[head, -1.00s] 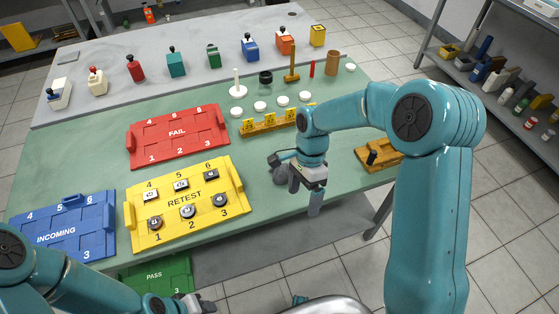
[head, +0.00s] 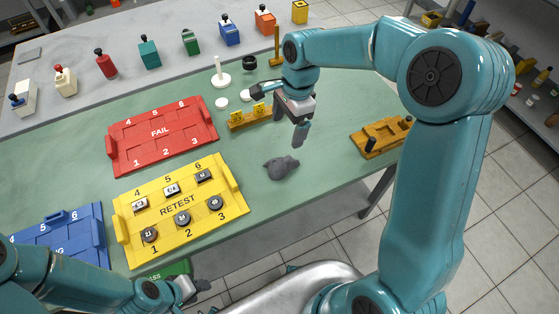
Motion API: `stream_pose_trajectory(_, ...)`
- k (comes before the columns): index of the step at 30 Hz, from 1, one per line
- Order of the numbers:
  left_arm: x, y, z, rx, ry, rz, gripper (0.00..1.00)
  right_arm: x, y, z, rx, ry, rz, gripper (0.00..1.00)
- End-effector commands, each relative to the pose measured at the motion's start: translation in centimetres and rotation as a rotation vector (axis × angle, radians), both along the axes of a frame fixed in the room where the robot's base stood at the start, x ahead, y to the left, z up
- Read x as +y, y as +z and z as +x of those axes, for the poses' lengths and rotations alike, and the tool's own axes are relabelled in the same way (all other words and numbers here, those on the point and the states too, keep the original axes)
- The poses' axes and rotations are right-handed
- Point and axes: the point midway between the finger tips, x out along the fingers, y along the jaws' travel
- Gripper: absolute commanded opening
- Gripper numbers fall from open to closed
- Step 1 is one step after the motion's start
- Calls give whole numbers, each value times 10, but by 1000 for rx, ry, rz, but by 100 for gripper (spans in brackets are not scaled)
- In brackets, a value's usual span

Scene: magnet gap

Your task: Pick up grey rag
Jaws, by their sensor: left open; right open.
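The grey rag (head: 282,168) lies crumpled on the green mat, to the right of the yellow RETEST tray (head: 230,212). My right gripper (head: 278,112) is open and empty above the mat, behind the rag and apart from it. One of its fingers points down towards the rag and the other reaches left near the yellow numbered rack. My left gripper (head: 197,287) is low at the front, below the table's front edge, open and away from the rag.
The red FAIL tray (head: 162,137) and blue INCOMING tray (head: 75,235) stand to the left. A wooden fixture (head: 382,137) sits at the right edge. The mat around the rag is clear.

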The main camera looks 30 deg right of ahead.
Motion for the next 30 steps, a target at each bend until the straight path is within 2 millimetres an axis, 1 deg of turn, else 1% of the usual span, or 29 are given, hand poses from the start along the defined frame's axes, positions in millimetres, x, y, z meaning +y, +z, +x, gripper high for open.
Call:
stream_pose_trajectory(1,0,-1,0,0,0,0,43,2,-15,-2,8,0,0,90)
stream_pose_trajectory(3,0,-1,0,-1,0,0,43,5,-31,-2,7,1,0,90)
stream_pose_trajectory(6,0,-1,0,-1,0,0,43,8,-52,-1,6,2,1,90)
stream_pose_trajectory(9,0,0,0,-1,0,0,43,10,-66,0,5,2,0,90)
stream_pose_trajectory(14,0,0,0,0,0,0,43,12,-77,1,3,0,0,90)
stream_pose_trajectory(16,0,2,0,-1,0,0,43,14,-85,0,5,1,0,90)
stream_pose_trajectory(21,0,7,0,-1,0,0,43,19,-112,-2,5,2,0,90)
stream_pose_trajectory(24,0,7,0,-1,0,0,43,20,-123,-2,3,0,0,90)
stream_pose_trajectory(30,0,7,0,-1,0,0,43,20,-127,-1,1,1,0,90)
